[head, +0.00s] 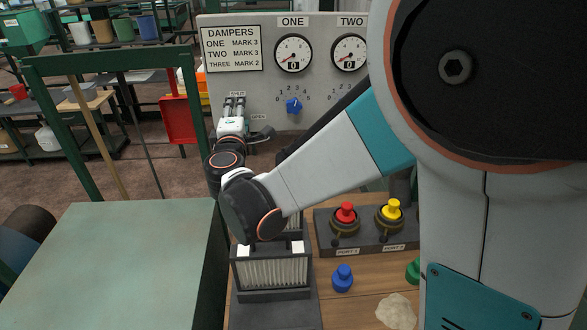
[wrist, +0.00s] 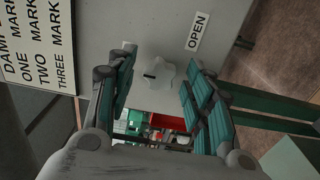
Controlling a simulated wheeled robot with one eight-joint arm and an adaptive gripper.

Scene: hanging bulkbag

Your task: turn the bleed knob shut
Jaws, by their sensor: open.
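The bleed knob (wrist: 161,77) is a pale, lobed knob with a dark pointer mark, on the edge of the grey panel (wrist: 110,14). In the wrist view it appears between the two fingers of my gripper (wrist: 158,66), which are open with a gap on both sides. I cannot tell how deep the fingers reach along it. An OPEN label (wrist: 197,31) is beside it. In the head view my gripper (head: 233,106) is at the panel's lower left and hides the knob. A small label (head: 235,94) above the fingers appears to read SHUT.
The panel carries two gauges (head: 294,53), a blue dial knob (head: 293,105) and a DAMPERS sign (head: 232,48). Below are a red port plug (head: 346,212), a yellow one (head: 391,209), a loose blue plug (head: 342,278) and a filter box (head: 270,272). A green-topped bench (head: 110,260) is clear at left.

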